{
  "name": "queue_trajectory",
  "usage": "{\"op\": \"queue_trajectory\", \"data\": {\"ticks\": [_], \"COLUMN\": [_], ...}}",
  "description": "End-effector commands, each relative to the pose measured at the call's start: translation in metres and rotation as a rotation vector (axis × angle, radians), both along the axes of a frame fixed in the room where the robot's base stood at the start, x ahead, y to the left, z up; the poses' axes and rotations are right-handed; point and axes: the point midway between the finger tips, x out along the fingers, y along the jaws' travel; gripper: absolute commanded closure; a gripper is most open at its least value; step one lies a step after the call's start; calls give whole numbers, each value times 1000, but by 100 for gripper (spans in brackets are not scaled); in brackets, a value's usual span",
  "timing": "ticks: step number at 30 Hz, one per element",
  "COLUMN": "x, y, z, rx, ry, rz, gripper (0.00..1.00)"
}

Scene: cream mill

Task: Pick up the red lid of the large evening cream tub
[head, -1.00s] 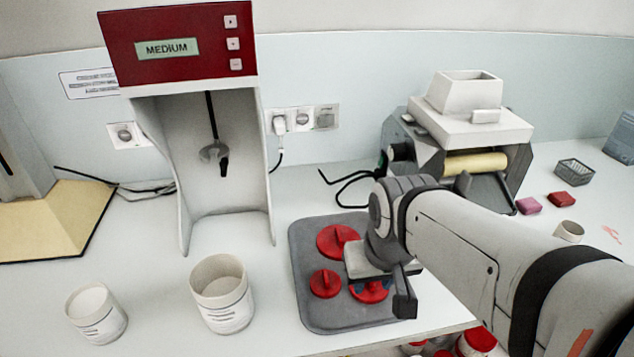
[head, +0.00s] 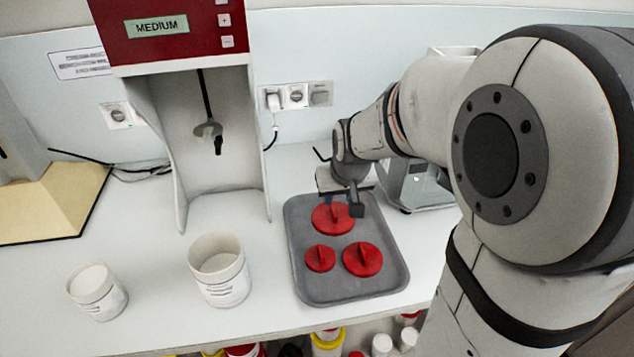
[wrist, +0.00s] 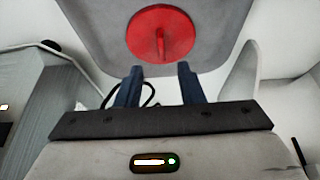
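Three red lids with raised grip bars lie on a grey tray (head: 310,284). One lid (head: 333,218) is at the back, a small one (head: 320,258) at the front left, and another (head: 362,259) at the front right. I cannot tell from the lids which belongs to the large evening cream tub. My gripper (head: 356,208) is over the tray's back edge by the back lid. In the wrist view, my gripper (wrist: 160,70) has its two fingers apart with nothing between them. The back lid (wrist: 162,34) shows beyond the fingertips, its bar in line with the gap.
Two open white tubs stand left of the tray, a larger one (head: 219,270) and a smaller one (head: 97,292). A mixer (head: 190,120) with a red panel stands behind them. A roller machine (head: 415,185) is partly hidden by my arm. Jars sit on a shelf below the counter.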

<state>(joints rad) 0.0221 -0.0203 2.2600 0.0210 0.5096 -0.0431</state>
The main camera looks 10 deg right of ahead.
Motion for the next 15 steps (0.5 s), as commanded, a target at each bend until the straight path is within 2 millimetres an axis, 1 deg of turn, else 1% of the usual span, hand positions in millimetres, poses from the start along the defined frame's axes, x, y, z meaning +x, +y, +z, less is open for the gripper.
{"op": "queue_trajectory", "data": {"ticks": [3,8,15], "x": [5,10,21], "y": [0,1,2], "z": [-13,-28,-59], "rx": [0,0,0], "ry": [3,2,4], "rz": [0,0,-1], "gripper": [65,65,65]}}
